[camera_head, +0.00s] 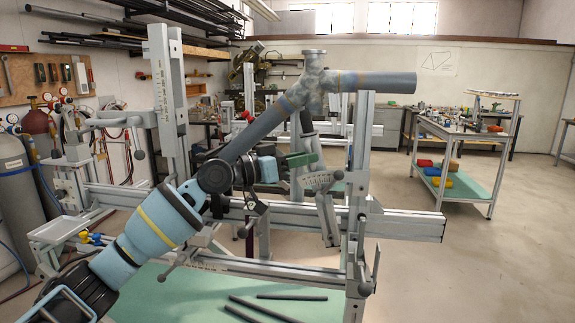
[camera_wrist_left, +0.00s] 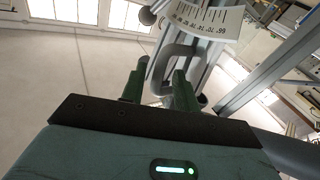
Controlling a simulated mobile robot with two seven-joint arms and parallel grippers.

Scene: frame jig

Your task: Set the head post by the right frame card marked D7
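A white scale card (camera_head: 318,181) with fine marks is mounted on the jig at mid picture; it also shows in the left wrist view (camera_wrist_left: 208,20). I cannot read D7 on it. A metal post (camera_head: 328,215) stands beside the card, partly hidden by my left gripper (camera_head: 308,158). The gripper's green fingers are at the jig, just above the card. In the left wrist view, the fingers (camera_wrist_left: 160,78) are spread apart at a silver loop handle (camera_wrist_left: 180,52), which lies between and beyond them; contact is unclear. My right gripper is not in view.
Grey tubes (camera_head: 375,82) joined at a lug rise above my left wrist. The jig's long rail (camera_head: 410,224) runs right at mid height, with an upright (camera_head: 165,80) at left. Loose dark rods (camera_head: 262,308) lie on the green surface.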

